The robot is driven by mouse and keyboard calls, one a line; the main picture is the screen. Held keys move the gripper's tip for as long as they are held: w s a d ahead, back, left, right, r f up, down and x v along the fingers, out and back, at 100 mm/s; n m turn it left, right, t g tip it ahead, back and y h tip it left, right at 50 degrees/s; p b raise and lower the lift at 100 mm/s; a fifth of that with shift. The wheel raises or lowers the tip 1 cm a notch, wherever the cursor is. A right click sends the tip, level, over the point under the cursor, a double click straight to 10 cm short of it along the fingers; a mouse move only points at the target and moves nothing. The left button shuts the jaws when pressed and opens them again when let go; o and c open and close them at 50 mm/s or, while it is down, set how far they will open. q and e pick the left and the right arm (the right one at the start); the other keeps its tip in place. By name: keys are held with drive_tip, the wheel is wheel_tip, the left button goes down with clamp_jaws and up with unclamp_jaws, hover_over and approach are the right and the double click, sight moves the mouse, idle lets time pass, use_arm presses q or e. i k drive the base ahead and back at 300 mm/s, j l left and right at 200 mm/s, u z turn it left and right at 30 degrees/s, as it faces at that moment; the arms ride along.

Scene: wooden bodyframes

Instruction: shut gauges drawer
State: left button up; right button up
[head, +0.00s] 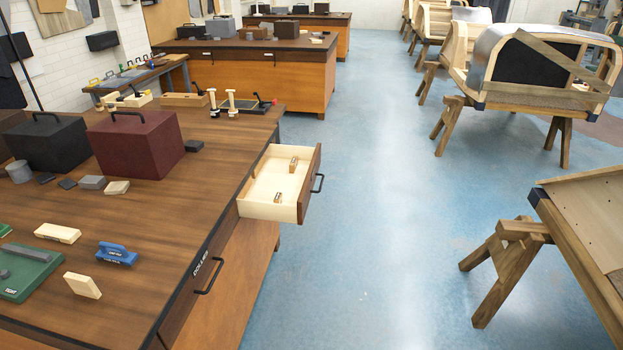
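An open drawer (262,210) sticks out to the right from the near workbench (215,148). It has pale wooden walls, a dark brown front and a black bar handle (318,183) on that front. Small wooden pieces (293,165) lie inside it; I cannot tell exactly what they are. No label is readable on this drawer. A second drawer front nearer to me, with a black handle (208,277) and a "DOLLIES" style label (201,264), is closed. Neither of my grippers is in view.
The bench top holds a maroon case (135,145), a black case (48,145), a blue tool (117,255) and several wooden blocks. Blue floor (375,230) right of the drawer is clear. Wooden trestles (505,262) with bodyframes stand at the right.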

sight(271, 177)
drive_tip(key=i+l, duration=0.1)
drive_tip(key=l, duration=0.2)
drive_tip(key=i+l, duration=0.1)
drive_tip(key=l, duration=0.2)
drive_tip(key=i+u, duration=0.3)
drive_tip(key=i+l+u, duration=0.1)
drive_tip(key=i+u, duration=0.2)
drive_tip(key=i, duration=0.2)
